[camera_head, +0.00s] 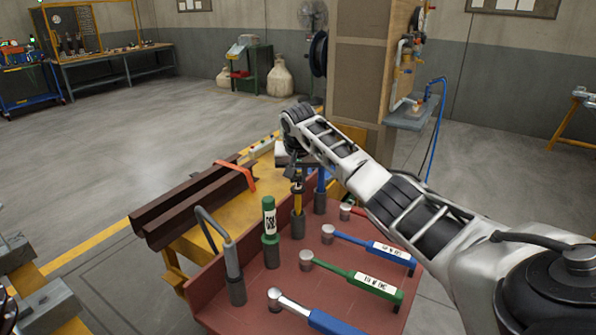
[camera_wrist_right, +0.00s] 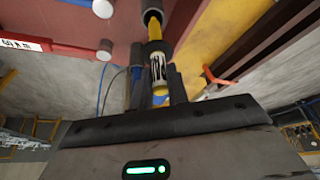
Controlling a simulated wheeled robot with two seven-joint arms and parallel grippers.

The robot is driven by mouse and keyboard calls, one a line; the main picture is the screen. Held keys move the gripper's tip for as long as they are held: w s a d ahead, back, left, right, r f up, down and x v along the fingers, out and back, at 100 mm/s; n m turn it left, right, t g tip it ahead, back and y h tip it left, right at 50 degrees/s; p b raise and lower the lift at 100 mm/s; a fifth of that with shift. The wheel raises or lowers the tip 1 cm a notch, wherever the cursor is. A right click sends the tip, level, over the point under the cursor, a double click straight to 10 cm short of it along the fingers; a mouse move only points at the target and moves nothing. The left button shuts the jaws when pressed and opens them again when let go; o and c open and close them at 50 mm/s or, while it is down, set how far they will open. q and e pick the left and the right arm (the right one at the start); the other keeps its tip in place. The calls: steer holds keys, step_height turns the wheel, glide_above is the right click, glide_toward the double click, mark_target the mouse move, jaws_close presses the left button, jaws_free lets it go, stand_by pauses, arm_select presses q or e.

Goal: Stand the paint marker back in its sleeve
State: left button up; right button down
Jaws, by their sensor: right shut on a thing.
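The paint marker is yellow with a white lettered label; in the wrist view the marker (camera_wrist_right: 155,38) points away from my right gripper (camera_wrist_right: 157,90), which is shut on its near end. In the head view the yellow marker (camera_head: 297,202) hangs upright below my right gripper (camera_head: 297,178). A dark grey sleeve (camera_head: 298,226) stands directly under it on the red tray. In the wrist view the marker's far end meets the mouth of the sleeve (camera_wrist_right: 151,17); I cannot tell how deep it sits. My left gripper is not in view.
The red tray (camera_head: 262,312) also holds a green marker (camera_head: 269,216) in a sleeve, a grey hooked tool (camera_head: 228,256) in another, and a blue-topped sleeve (camera_head: 320,200) close behind. Several hammer-like tools, one with a green handle (camera_head: 365,282), lie at right. Brown steel beams (camera_head: 190,205) lie left.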

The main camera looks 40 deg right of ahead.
mark_target(298, 191)
arm_select(q)
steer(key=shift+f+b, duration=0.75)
steer(key=shift+b, duration=0.4)
arm_select(e)
steer(key=shift+f, duration=3.8)
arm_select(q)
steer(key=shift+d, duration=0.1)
arm_select(e)
steer(key=c, duration=1.3)
jaws_free()
steer(key=shift+r, duration=0.3)
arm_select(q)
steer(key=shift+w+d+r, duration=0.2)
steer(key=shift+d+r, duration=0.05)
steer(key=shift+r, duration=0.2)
arm_select(e)
steer(key=shift+v, duration=7.75)
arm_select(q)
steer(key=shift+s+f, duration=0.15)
arm_select(e)
steer(key=shift+s+f, duration=0.1)
